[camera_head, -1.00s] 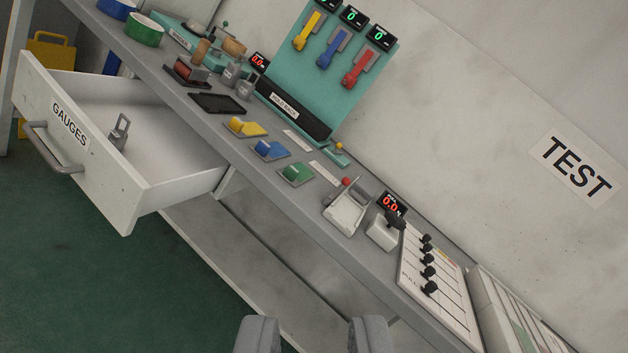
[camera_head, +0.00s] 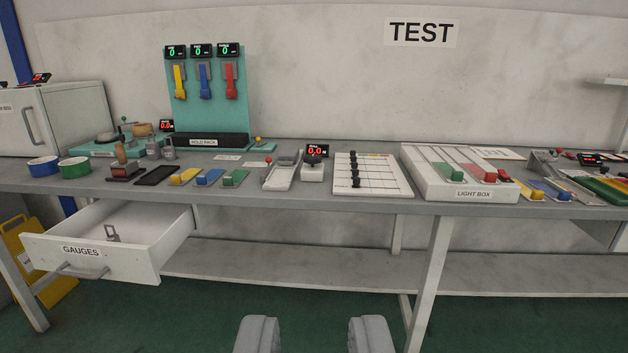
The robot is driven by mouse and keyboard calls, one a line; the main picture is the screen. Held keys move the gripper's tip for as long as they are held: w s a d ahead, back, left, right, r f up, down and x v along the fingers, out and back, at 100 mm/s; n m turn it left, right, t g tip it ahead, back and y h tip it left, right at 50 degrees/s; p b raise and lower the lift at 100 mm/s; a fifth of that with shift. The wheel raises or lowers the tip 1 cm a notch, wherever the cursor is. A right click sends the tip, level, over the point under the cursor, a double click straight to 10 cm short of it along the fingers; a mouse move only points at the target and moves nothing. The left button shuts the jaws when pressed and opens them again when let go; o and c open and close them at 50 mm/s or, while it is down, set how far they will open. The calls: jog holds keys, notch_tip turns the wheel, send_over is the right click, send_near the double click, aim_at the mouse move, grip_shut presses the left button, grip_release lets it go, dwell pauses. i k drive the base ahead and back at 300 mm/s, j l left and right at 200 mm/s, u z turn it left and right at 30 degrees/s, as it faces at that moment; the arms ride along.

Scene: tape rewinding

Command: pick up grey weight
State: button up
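Two small grey pieces that look like weights stand on the bench, a left one (camera_head: 153,148) and a right one (camera_head: 168,151), behind the black tray. Another grey piece with a loop on top (camera_head: 112,235) lies in the open drawer labelled GAUGES (camera_head: 125,262). I cannot tell for sure which of these is the grey weight. My gripper (camera_head: 314,335) shows at the bottom of the view, its two fingers wide apart with nothing between them. It is well away from all the grey pieces.
The long grey bench (camera_head: 300,199) runs across the view, with a lower shelf (camera_head: 290,265) beneath. The drawer sticks out at the left. A teal hold rack (camera_head: 210,120), a light box (camera_head: 460,185) and coloured blocks occupy the bench top. The green floor in front is clear.

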aim_at(115, 237)
jog(key=i+j+u, duration=0.85)
jog(key=k, duration=0.05)
